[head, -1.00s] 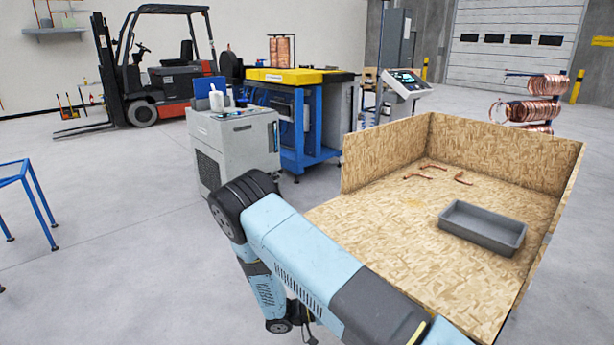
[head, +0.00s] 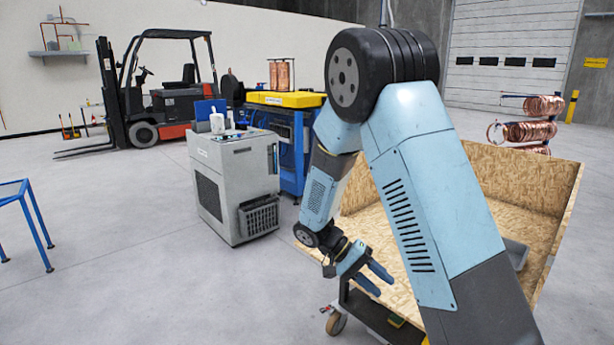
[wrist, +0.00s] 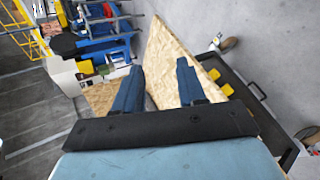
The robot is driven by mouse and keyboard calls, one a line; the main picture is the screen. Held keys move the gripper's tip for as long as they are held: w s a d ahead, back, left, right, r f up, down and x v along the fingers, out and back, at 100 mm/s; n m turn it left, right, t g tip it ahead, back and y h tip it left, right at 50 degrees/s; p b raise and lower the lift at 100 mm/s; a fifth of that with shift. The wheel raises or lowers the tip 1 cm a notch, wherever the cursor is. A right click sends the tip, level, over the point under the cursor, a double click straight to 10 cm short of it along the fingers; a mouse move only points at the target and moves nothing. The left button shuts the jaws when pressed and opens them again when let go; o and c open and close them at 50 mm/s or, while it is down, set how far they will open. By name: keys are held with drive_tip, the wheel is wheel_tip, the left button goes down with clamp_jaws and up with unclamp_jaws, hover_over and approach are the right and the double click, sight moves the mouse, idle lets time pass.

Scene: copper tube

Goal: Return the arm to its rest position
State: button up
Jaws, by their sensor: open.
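My arm stands raised in the head view, its black elbow joint high and the forearm hanging down to the left. In the wrist view my gripper (wrist: 158,85) also shows open and empty. The wooden box (head: 510,180) is partly hidden behind my arm. A grey tray (head: 516,252) inside it shows only at its right end.
A grey machine cabinet (head: 232,185) stands left of my arm. A blue workbench (head: 290,140) with a yellow top is behind it. A wheeled dark cart (head: 375,318) is low beneath the gripper. A forklift (head: 160,90) stands far back.

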drive_tip(key=s+d+r+n+t+y, duration=0.1)
drive_tip(key=s+d+r+t+y, duration=0.1)
drive_tip(key=s+r, duration=0.4)
drive_tip(key=s+d+r+n+t+y, duration=0.1)
drive_tip(key=s+r+t+y, duration=0.3)
drive_tip(key=r, duration=0.6)
drive_tip(key=s+d+r+n+t+y, duration=0.1)
drive_tip(key=s+d+r+t+y, duration=0.2)
drive_tip(key=s+r, duration=0.5)
drive_tip(key=shift+s+d+r+t+y, duration=0.15)
drive_tip(key=shift+s+r+t+y, duration=0.2)
drive_tip(key=shift+t+y, duration=0.35)
drive_tip(key=shift+w, duration=0.1)
